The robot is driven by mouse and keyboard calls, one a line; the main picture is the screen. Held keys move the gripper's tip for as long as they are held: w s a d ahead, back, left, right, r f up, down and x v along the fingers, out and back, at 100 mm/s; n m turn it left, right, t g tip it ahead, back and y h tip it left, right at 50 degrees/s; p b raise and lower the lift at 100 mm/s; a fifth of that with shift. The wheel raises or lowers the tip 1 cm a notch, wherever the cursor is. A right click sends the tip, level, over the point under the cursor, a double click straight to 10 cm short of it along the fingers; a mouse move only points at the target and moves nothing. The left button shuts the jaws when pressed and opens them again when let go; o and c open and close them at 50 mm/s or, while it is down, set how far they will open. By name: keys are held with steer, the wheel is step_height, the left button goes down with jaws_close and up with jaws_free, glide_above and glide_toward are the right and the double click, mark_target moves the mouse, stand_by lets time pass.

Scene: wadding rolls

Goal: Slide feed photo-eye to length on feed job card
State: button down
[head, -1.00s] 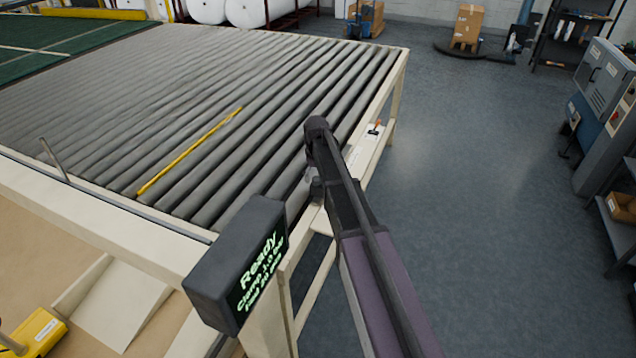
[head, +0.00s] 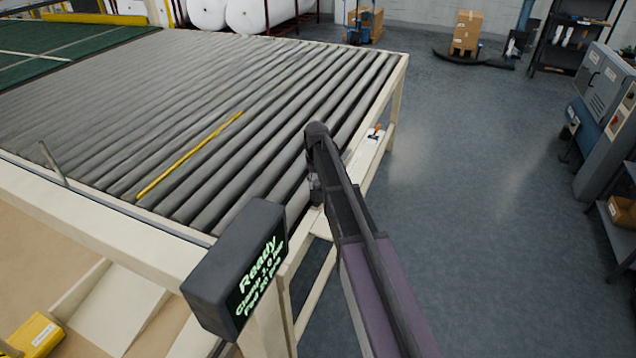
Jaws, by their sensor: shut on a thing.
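My arm reaches in from the lower right, and my gripper (head: 317,196) points down at the right side rail of the roller table (head: 402,75). It is shut on a small part at the rail, which I take to be the feed photo-eye; the fingers and arm hide nearly all of it. A dark display box (head: 238,268) in front reads "Ready" in green, with clamp and feed lines below too small to read surely. I cannot make out a feed job card.
A pale plate with a small orange-and-dark part (head: 375,133) sits on the rail beyond my arm. A thin metal post (head: 52,163) stands at left. Open grey floor (head: 470,190) lies to the right; a machine cabinet (head: 603,100) stands beyond.

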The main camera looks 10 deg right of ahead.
steer(key=w+d, duration=0.1)
steer(key=w, duration=0.1)
steer(key=shift+w+d, duration=0.35)
steer(key=shift+d, duration=0.05)
steer(key=shift+c, duration=1.5)
jaws_free()
steer(key=shift+s, duration=0.15)
steer(key=s+a+m, duration=0.1)
steer(key=s+m, duration=0.1)
steer(key=s, duration=2.8)
steer(key=shift+s+a, duration=0.15)
steer(key=shift+s, duration=0.15)
